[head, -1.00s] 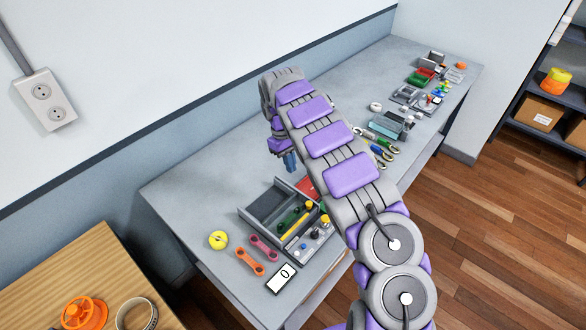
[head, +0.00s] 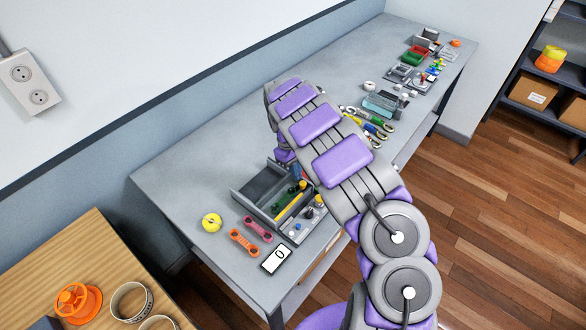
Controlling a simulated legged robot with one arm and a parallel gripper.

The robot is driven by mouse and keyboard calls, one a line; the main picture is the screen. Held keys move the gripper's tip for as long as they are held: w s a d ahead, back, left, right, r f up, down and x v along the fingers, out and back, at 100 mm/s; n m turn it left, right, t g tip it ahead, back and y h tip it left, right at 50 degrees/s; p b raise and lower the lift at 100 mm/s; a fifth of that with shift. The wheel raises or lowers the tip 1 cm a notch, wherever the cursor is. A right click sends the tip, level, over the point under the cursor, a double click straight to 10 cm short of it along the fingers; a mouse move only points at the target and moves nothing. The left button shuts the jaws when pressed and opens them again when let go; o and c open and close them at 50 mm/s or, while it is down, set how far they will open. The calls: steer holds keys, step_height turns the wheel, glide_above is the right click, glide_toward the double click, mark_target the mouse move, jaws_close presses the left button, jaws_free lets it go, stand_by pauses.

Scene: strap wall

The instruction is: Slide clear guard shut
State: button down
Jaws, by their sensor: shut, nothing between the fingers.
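A bluish see-through piece (head: 380,105) sits on a grey unit halfway along the bench; it looks like clear plastic, but I cannot tell for sure that it is the clear guard, or how far it is closed. My gripper (head: 296,168) is low at the back edge of a grey open tray box (head: 238,193) in the near part of the bench. It is shut and empty, and partly hidden by my arm. I cannot tell whether its tips touch the box.
The tray box holds green and yellow tools, with a knobbed panel (head: 297,229) in front. A yellow ring (head: 211,223), an orange link (head: 244,243), a pink link (head: 258,229) and a display (head: 276,259) lie nearby. Pliers (head: 375,127) lie mid-bench. The bench's back left is clear.

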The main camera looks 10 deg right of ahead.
steer(key=shift+s, duration=0.1)
stand_by(0.3)
steer(key=shift+s+d+p, duration=0.4)
steer(key=shift+s+p, duration=0.15)
steer(key=shift+p, duration=0.25)
steer(key=shift+s+d+f, duration=0.1)
steer(key=shift+s+f, duration=0.1)
steer(key=shift+r, duration=0.1)
